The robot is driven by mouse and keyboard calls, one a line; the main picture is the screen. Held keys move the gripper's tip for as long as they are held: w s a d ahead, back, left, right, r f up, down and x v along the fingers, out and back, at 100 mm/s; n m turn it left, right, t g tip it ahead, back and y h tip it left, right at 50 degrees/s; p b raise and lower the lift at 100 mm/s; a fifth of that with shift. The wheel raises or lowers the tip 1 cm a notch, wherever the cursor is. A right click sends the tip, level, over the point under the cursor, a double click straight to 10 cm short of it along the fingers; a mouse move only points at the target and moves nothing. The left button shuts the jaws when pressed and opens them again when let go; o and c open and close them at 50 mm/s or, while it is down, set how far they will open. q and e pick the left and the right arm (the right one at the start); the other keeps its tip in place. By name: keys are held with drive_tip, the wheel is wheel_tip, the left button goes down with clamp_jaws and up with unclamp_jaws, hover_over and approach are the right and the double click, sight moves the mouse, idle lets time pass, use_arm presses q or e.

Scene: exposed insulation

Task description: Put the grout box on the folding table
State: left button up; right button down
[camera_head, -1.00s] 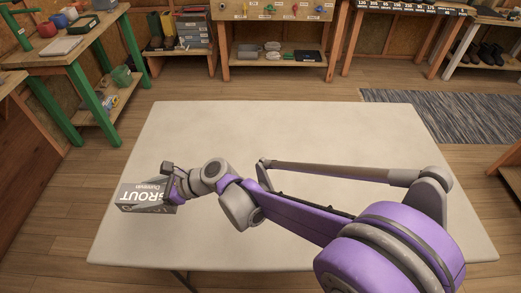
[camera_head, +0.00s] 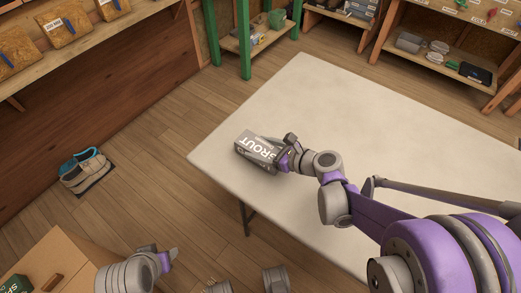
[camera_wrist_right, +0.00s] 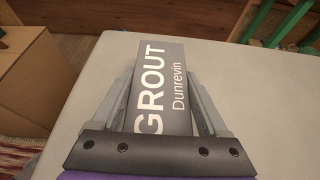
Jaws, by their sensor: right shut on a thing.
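The grout box (camera_head: 257,151) is grey with white lettering. My right gripper (camera_head: 280,156) is shut on it, and the box is over the left corner area of the pale folding table (camera_head: 380,125). In the right wrist view the grout box (camera_wrist_right: 164,80) lies between the two fingers of the right gripper (camera_wrist_right: 160,90), with the folding table (camera_wrist_right: 260,105) behind it. Whether the box touches the tabletop I cannot tell. My left gripper (camera_head: 165,257) is at the lower left, off the table; its finger opening is unclear.
The rest of the tabletop is bare. Shelves and a green-legged bench (camera_head: 243,40) line the back.

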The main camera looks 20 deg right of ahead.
drive_tip(key=shift+f, duration=0.4)
drive_tip(key=shift+f, duration=0.2)
unclamp_jaws()
drive_tip(key=shift+r, duration=0.2)
drive_tip(key=shift+s+d+r, duration=0.15)
drive_tip(key=shift+d, duration=0.05)
drive_tip(key=p+v, duration=0.2)
drive_tip(key=v, duration=0.9)
drive_tip(key=shift+s+d+r, duration=0.1)
drive_tip(key=shift+s+r, duration=0.05)
drive_tip(key=shift+s, duration=0.05)
